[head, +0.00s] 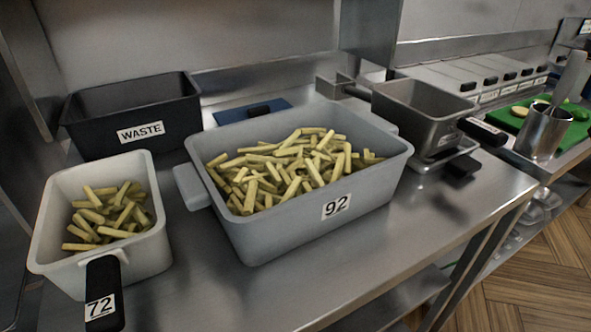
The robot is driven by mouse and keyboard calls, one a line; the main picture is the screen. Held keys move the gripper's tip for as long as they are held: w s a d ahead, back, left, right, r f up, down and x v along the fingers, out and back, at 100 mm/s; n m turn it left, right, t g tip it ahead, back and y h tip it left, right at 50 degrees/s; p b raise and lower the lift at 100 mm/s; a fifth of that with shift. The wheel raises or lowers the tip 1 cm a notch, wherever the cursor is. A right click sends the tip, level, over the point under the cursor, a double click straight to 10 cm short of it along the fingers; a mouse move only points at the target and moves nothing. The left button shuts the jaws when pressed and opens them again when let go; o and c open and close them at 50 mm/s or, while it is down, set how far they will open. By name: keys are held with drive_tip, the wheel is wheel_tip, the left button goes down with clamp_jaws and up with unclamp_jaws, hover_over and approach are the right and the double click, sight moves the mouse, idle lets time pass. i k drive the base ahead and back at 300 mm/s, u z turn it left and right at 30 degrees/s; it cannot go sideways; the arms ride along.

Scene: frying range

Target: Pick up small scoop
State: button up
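No thing in the head view is marked as the small scoop, so I cannot tell for certain which one it is. A small pale grey container (152,250) labelled 72, with a black handle at its front, stands at the left and holds cut fries. At the right, a steel box-shaped vessel (408,112) with a black handle rests on or above a lower steel piece (432,161) with another black handle. A flat blue item (231,114) with a black grip lies behind the middle bin. My gripper is not in view.
A large grey bin (300,226) labelled 92, full of fries, fills the middle of the steel counter (440,212). A black WASTE bin (125,112) stands behind left. At far right are a steel cup (540,136) holding a utensil and a green board (574,138). The front right counter is clear.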

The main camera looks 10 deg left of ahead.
sight(345, 87)
drive_tip(key=k, duration=0.5)
drive_tip(key=z, duration=1.35)
drive_tip(key=i, duration=1.85)
drive_tip(key=u, duration=2.55)
